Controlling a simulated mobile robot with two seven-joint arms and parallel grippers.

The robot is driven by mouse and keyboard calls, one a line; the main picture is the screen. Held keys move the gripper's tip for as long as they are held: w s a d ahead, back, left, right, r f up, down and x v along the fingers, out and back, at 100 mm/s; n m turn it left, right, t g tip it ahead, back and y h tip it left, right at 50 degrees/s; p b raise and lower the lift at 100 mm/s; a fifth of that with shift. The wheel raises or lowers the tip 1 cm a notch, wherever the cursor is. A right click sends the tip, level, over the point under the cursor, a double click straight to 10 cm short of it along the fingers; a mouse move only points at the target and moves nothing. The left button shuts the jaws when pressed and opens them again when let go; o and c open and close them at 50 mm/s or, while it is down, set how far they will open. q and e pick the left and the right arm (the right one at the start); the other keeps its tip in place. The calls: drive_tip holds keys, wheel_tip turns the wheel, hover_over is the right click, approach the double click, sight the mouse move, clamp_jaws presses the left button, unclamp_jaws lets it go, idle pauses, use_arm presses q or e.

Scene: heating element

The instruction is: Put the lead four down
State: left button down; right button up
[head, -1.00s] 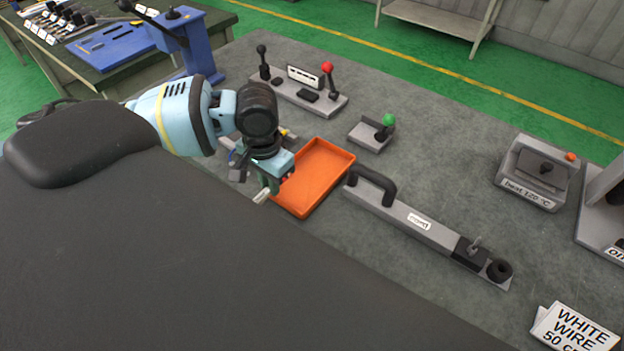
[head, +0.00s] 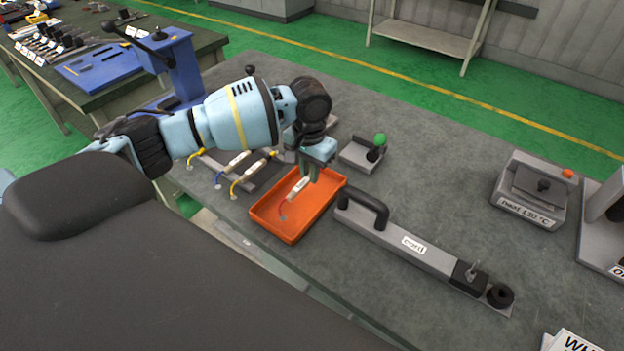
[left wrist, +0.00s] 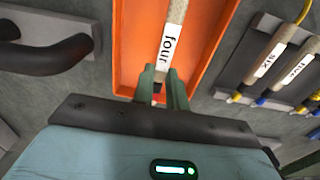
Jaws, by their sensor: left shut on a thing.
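The lead four (left wrist: 169,38), a thin stick with a white label reading "four", is between the fingers of my left gripper (left wrist: 162,88). In the head view the lead (head: 298,190) shows its white label and a red wire end hanging below. My left gripper (head: 312,172) is shut on it over the orange tray (head: 262,218). The lead overlaps the tray's inside; I cannot tell whether it touches the floor. The orange tray also shows behind the lead in the left wrist view (left wrist: 130,45). My right gripper is not in view.
A holder with several leads (head: 236,172) stands left of the tray; labels "six" and "five" show in the left wrist view (left wrist: 268,60). A long grey tool with a black handle (head: 400,238) lies right of the tray. A green-knobbed device (head: 362,153) stands behind it.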

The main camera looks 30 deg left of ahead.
use_arm(q)
drive_tip(key=shift+w, duration=0.1)
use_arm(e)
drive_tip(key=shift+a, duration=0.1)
use_arm(q)
wheel_tip(320, 180, down, 3)
drive_tip(key=shift+f, duration=0.2)
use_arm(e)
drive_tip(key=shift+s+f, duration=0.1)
use_arm(q)
drive_tip(key=shift+f, duration=0.15)
drive_tip(key=c, duration=1.4)
unclamp_jaws()
wheel_tip(320, 180, up, 11)
drive_tip(key=shift+p, duration=0.35)
drive_tip(key=shift+r, duration=0.7)
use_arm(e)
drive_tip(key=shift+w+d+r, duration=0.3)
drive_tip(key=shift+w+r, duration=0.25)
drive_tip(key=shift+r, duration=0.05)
